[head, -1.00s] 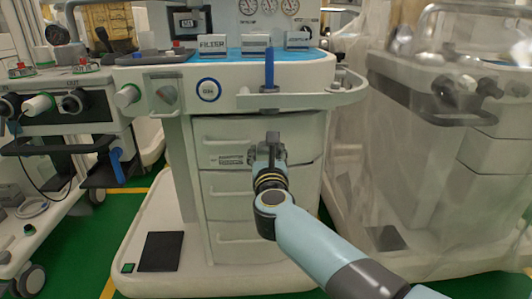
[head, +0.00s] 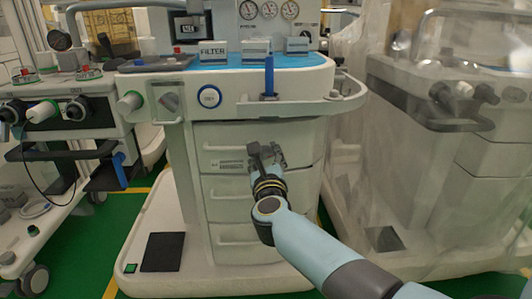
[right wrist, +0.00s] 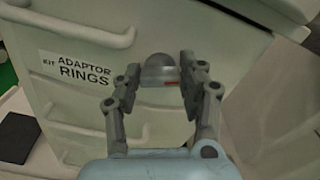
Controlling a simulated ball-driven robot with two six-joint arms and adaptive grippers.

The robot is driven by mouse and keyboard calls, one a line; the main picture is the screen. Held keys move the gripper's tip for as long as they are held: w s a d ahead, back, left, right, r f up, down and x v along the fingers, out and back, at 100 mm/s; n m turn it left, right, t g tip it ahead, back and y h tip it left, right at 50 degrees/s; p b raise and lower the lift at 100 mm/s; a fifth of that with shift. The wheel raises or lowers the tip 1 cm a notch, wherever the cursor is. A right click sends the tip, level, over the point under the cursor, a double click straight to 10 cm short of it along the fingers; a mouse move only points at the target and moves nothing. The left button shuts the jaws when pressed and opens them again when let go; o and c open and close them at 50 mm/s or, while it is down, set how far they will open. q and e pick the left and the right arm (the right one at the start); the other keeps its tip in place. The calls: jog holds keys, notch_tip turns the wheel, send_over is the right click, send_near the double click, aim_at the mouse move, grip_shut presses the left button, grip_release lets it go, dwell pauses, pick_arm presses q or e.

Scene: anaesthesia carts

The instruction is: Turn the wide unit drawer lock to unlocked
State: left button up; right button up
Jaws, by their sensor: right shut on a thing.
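The wide unit (head: 225,135) stands in the middle of the head view, a white cart with a stack of drawers. Its drawer lock (right wrist: 158,69) shows in the right wrist view as a grey rounded knob with a small red mark at its lower edge. My right gripper (right wrist: 160,78) has its fingers on either side of the knob and is shut on it. In the head view my right gripper (head: 267,153) is at the top drawer's front, tilted, and hides the lock. My left gripper is not in view.
A label reading "ADAPTOR RINGS" (right wrist: 85,68) is left of the lock, below a drawer handle (right wrist: 75,35). A blue upright handle (head: 269,75) rises above the drawers. A covered cart (head: 420,150) stands close on the right, another cart (head: 65,110) on the left.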

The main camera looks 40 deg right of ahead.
jog(key=n+p, duration=0.2)
jog(key=n, duration=0.2)
jog(key=shift+w+r+n, duration=0.1)
jog(key=shift+r+n, duration=0.05)
jog(key=shift+n, duration=0.15)
jog(key=shift+a+n+p, duration=0.1)
jog(key=shift+n+p, duration=0.3)
jog(key=shift+n, duration=0.1)
jog(key=n+p, duration=0.2)
jog(key=n, duration=0.3)
jog(key=n+p, duration=0.1)
jog(key=shift+f+n, duration=0.2)
jog(key=shift+n, duration=0.6)
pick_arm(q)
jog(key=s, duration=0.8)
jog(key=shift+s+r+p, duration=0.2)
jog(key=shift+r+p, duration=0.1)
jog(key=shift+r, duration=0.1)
pick_arm(e)
jog(key=shift+f+n, duration=0.1)
jog(key=shift+n, duration=0.2)
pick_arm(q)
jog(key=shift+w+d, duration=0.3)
